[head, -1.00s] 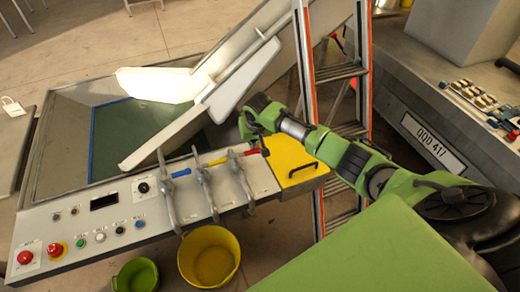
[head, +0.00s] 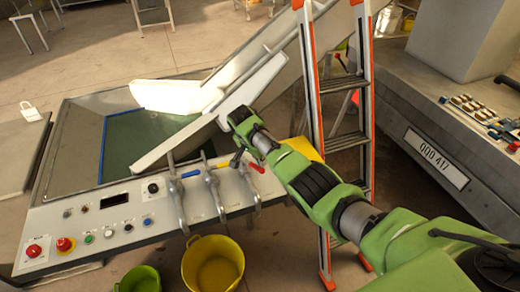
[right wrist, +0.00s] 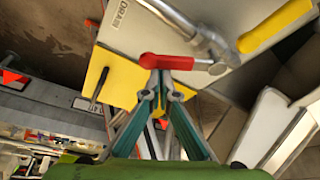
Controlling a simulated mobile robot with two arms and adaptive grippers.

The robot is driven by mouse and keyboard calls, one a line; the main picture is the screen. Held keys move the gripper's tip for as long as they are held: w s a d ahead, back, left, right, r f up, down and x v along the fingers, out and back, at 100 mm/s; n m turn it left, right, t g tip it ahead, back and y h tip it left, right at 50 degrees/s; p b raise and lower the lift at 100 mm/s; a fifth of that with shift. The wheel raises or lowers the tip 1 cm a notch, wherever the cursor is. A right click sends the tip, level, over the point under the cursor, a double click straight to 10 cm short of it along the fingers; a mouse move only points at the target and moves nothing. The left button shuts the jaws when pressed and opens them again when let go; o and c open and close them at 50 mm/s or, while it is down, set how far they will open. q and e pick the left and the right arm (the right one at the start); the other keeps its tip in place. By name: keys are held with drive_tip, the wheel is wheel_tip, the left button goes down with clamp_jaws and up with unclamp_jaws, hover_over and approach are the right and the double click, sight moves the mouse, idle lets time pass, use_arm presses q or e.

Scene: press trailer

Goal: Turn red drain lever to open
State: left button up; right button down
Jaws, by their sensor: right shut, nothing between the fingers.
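The red drain lever (head: 257,167) is the rightmost of three coloured pipe levers on the control panel (head: 110,222). In the right wrist view the red lever (right wrist: 166,62) points left from its metal pipe, below the word DRAIN. My right gripper (head: 237,160) is shut and empty, close to the red lever on its left side in the head view. In the right wrist view its fingertips (right wrist: 161,78) are together just below the lever's free end; I cannot tell whether they touch it. My left gripper is not in view.
A yellow lever (head: 217,164) and a blue lever (head: 190,173) sit left of the red one. A yellow bucket (head: 213,268) and a green bucket (head: 138,279) stand below. A stepladder (head: 313,100) stands close to my right arm. A yellow plate (right wrist: 118,75) adjoins the panel.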

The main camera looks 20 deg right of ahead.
sight(257, 170)
drive_tip(key=shift+s+a+f+m+g+b, duration=0.1)
drive_tip(key=shift+s+a+m+g+b, duration=0.15)
drive_tip(key=shift+m, duration=0.25)
drive_tip(key=shift+s+a+f+m+g+b, duration=0.1)
drive_tip(key=shift+a+m+b, duration=0.05)
drive_tip(key=shift+a+m, duration=0.3)
drive_tip(key=m, duration=0.1)
drive_tip(key=a+m+g+b, duration=0.1)
drive_tip(key=m, duration=0.1)
drive_tip(key=shift+s+a+r, duration=0.1)
drive_tip(key=shift+s+a, duration=0.1)
drive_tip(key=shift+s, duration=0.15)
drive_tip(key=shift+a+b, duration=0.35)
drive_tip(key=shift+b, duration=0.1)
drive_tip(key=shift+s+a, duration=0.1)
drive_tip(key=shift+a, duration=0.05)
